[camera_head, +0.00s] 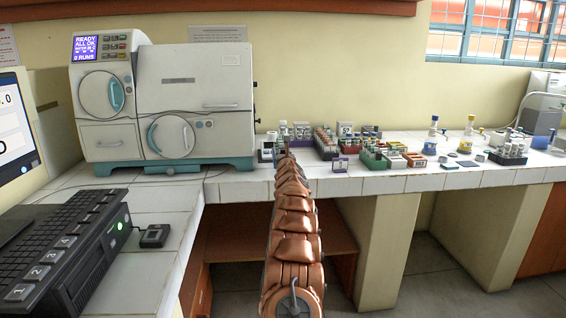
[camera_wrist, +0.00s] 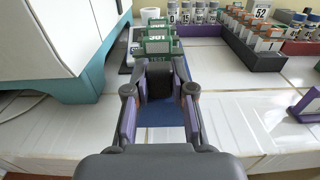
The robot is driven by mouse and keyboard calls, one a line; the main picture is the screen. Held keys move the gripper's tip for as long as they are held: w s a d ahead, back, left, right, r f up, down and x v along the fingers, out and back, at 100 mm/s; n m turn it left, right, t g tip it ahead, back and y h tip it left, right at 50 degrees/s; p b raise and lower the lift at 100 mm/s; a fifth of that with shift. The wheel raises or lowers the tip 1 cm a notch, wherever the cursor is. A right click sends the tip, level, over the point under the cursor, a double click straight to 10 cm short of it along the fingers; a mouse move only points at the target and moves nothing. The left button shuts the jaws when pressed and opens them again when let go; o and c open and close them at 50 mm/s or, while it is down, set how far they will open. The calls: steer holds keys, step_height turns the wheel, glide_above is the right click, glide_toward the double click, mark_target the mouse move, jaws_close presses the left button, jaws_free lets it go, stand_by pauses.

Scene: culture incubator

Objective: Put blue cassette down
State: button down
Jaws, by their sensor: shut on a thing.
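In the wrist view, my gripper (camera_wrist: 160,90) points away over the white tiled bench, with a finger at each side. A flat dark blue piece, which looks like the blue cassette (camera_wrist: 160,113), shows between the fingers, and my gripper is shut on it. A dark grey block shows just beyond it, and the far end of the cassette is hidden. Whether the cassette touches the bench cannot be told. Several green-and-white labelled pieces (camera_wrist: 157,46) stand in a row straight ahead of the fingers. In the head view my arm hides the cassette, and the gripper is small and unclear.
A large white-and-teal machine (camera_head: 165,95) stands to the left, close to the gripper. Racks of labelled bottles (camera_wrist: 266,38) stand ahead to the right. A purple frame (camera_wrist: 306,105) stands at the right. Bare white tiles (camera_wrist: 240,110) lie between the gripper and that frame.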

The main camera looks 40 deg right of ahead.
steer(key=shift+w+f, duration=0.15)
steer(key=shift+f, duration=1.5)
steer(key=shift+f+b, duration=0.15)
steer(key=shift+b, duration=0.2)
steer(key=c, duration=1)
jaws_free()
steer(key=shift+f, duration=0.1)
